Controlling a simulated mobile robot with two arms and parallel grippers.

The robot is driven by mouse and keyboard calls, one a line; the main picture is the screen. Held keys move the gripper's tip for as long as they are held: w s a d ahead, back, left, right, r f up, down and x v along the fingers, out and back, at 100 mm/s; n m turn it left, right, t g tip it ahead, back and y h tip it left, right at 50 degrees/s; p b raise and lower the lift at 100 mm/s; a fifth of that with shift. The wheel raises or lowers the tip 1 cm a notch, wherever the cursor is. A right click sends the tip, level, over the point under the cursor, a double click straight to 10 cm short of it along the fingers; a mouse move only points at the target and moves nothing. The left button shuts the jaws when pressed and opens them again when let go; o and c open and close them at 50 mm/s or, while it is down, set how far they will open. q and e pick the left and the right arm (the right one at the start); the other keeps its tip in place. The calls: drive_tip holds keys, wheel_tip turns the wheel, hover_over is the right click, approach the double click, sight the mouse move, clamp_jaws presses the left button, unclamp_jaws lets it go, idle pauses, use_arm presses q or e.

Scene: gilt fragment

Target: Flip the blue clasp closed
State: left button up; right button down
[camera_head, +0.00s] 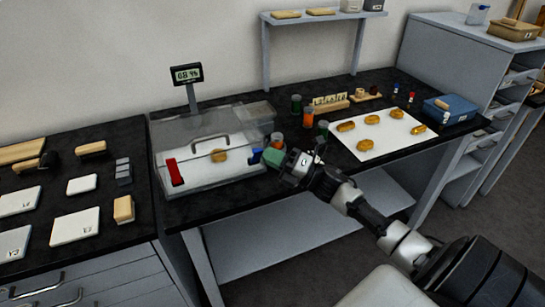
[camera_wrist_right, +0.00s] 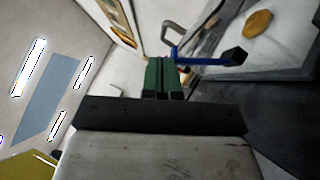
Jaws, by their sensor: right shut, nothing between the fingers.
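The blue clasp (camera_head: 256,155) is at the front right of the clear balance case (camera_head: 205,182), partly hidden behind my right gripper's green fingertips. In the right wrist view, the blue clasp (camera_wrist_right: 207,61) is a thin bar with a dark block at one end, close to the fingertips; I cannot tell whether they touch. My right gripper (camera_head: 271,157) is shut and empty at the case's front right corner. Its green fingers also show in the right wrist view (camera_wrist_right: 161,76). A red clasp (camera_head: 174,172) is upright at the case's front left. My left gripper is out of view.
A gold fragment (camera_head: 219,155) lies inside the case, below a grey handle (camera_head: 211,142). Small bottles (camera_head: 308,117) stand close behind my right gripper. A white sheet (camera_head: 377,150) with several gold fragments lies right. A display (camera_head: 187,74) rises behind the case.

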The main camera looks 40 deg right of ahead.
use_arm(q)
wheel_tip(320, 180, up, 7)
drive_tip(key=p, duration=0.6)
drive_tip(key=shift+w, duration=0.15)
use_arm(e)
drive_tip(key=w+m+h, duration=0.1)
drive_tip(key=r+m+g, duration=0.1)
drive_tip(key=w+m+h, duration=0.1)
drive_tip(key=shift+w+d+r+m+g+h, duration=0.3)
drive_tip(key=shift+w+d+r+m+g, duration=0.05)
drive_tip(key=shift+r+m+g, duration=0.05)
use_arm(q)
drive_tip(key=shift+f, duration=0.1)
